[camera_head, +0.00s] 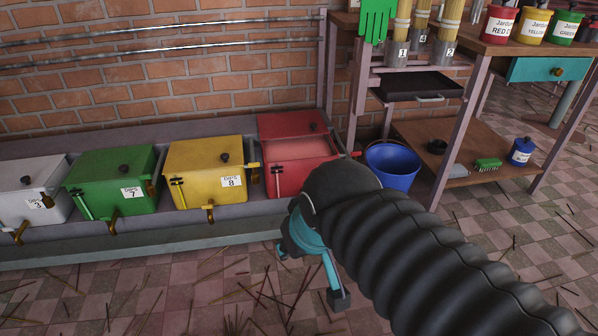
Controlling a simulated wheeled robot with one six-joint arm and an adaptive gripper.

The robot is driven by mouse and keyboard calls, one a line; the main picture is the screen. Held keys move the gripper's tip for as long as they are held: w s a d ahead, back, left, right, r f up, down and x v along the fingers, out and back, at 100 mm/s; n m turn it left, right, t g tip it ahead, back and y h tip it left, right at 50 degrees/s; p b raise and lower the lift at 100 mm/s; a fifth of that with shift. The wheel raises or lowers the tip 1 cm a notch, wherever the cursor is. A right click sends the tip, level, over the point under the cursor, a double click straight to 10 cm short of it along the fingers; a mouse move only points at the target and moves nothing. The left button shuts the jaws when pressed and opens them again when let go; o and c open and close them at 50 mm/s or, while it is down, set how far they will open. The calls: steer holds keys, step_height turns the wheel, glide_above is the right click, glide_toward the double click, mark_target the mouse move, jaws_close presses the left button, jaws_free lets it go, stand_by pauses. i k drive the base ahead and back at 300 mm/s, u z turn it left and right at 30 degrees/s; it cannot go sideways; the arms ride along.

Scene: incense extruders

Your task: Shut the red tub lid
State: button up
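The red tub (292,181) stands at the right end of a row of coloured tubs on a low grey ledge. Its red lid (283,124) is open, tipped up at the back against the brick wall, and the pinkish inside of the tub shows. My gripper (312,276), with teal fingers, is in front of and below the red tub, over the tiled floor. It looks open and empty, apart from the tub and lid. My black ribbed arm hides part of the gripper.
Yellow (212,171), green (111,182) and white (31,191) tubs with shut lids stand to the left. A blue bucket (390,167) and a wooden shelf unit (490,150) stand to the right. Thin sticks litter the floor.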

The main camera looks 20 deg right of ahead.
mark_target(304, 123)
steer(key=z, duration=0.5)
steer(key=i, duration=1.5)
steer(key=u, duration=0.05)
